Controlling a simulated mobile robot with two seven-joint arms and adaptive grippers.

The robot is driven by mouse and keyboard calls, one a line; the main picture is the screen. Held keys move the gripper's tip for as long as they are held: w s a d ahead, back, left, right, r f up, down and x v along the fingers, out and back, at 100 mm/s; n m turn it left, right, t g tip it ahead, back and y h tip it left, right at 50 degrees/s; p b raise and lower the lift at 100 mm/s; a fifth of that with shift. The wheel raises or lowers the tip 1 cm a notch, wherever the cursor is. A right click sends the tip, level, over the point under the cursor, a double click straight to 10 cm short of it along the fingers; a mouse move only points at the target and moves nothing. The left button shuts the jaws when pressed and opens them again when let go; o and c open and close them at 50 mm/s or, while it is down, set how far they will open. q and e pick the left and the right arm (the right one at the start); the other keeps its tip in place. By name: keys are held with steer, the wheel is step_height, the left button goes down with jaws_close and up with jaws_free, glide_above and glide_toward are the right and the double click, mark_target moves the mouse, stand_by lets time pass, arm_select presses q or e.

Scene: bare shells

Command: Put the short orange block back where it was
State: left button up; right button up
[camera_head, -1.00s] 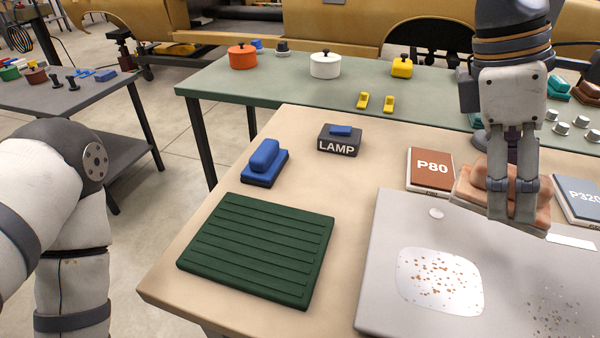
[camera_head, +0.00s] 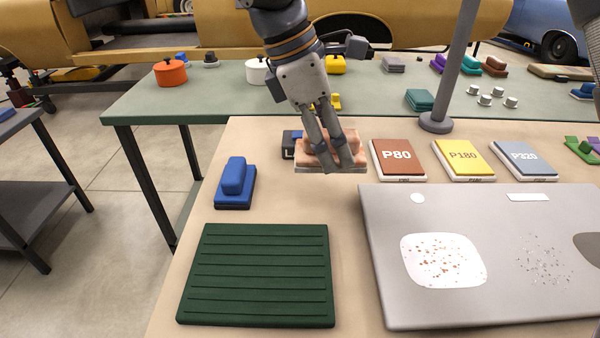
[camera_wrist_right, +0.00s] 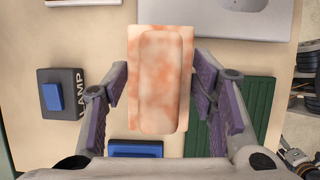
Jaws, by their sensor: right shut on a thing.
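The orange block (camera_head: 302,160) is mottled orange and pale, with a long raised grip on a flat base. In the right wrist view the block (camera_wrist_right: 160,80) lies between the two fingers.
The LAMP box (camera_head: 288,146) is mostly hidden behind the block. A blue block (camera_head: 233,178) stands left, above a green ribbed mat (camera_head: 255,275). P80 (camera_head: 397,157), P180 (camera_head: 463,157) and P320 (camera_head: 524,157) pads line up right, behind a grey panel (camera_head: 390,305). Bare table lies between mat and block.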

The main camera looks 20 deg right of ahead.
steer(key=w+f, duration=0.1)
steer(key=f, duration=0.1)
steer(key=w+a+f+b, duration=0.1)
steer(key=w+f, duration=0.3)
steer(key=shift+w+a+f, duration=0.1)
steer(key=shift+a+f, duration=0.15)
steer(key=shift+a, duration=0.05)
steer(key=f, duration=0.3)
steer(key=shift+w+a+f, duration=0.1)
steer(key=shift+w+f, duration=0.1)
arm_select(q)
steer(key=s+f+g, duration=0.1)
steer(key=s+f, duration=0.1)
steer(key=shift+s+f, duration=0.3)
steer(key=shift+s, duration=0.1)
arm_select(e)
steer(key=shift+r, duration=0.1)
steer(key=o, duration=1.1)
steer(key=shift+f, duration=0.2)
arm_select(q)
steer(key=shift+s+f+g+b, duration=0.3)
steer(key=shift+s+f+b, duration=0.25)
steer(key=shift+b, duration=0.1)
arm_select(e)
steer(key=v, duration=1.2)
steer(key=shift+r, duration=0.15)
